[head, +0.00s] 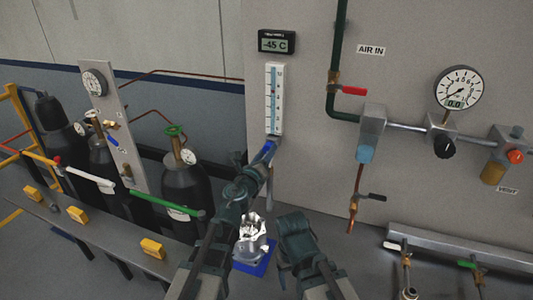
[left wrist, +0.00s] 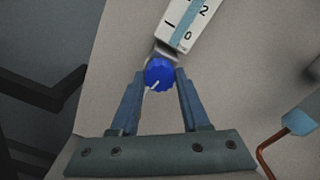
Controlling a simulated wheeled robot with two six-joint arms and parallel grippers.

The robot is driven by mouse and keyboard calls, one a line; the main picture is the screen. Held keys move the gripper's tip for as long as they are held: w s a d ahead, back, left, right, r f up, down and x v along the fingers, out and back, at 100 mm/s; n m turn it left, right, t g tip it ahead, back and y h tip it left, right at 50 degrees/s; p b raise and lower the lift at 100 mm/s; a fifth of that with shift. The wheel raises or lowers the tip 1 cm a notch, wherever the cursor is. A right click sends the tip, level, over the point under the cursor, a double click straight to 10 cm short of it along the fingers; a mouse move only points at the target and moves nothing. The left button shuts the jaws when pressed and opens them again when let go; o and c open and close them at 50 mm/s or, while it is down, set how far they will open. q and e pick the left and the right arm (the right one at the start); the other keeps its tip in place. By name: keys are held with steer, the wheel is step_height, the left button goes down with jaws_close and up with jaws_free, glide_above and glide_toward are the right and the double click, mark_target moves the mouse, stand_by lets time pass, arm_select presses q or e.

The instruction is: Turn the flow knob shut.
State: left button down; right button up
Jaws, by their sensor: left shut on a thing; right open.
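The flow knob (left wrist: 159,75) is a blue, ribbed knob with a white pointer line, at the low end of the white flow meter (left wrist: 190,25) in the left wrist view. Its line points to the lower left there. The flow meter (head: 275,98) is upright on the grey wall panel in the head view. My left gripper (left wrist: 160,82) is shut on the knob, one finger on each side. In the head view my left gripper (head: 266,153) is just below the meter and largely hides the knob. My right gripper (head: 293,222) is lower, open, away from the panel.
A display (head: 276,42) reading -45 C is above the meter. A red-handled valve (head: 352,91), a blue-capped fitting (head: 366,153) and a gauge (head: 459,88) are to the right. Gas cylinders (head: 186,187) stand left. A metal part stands on a blue mat (head: 243,265) below.

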arm_select(q)
steer(key=shift+n, duration=0.9)
steer(key=shift+c, duration=1.9)
jaws_free()
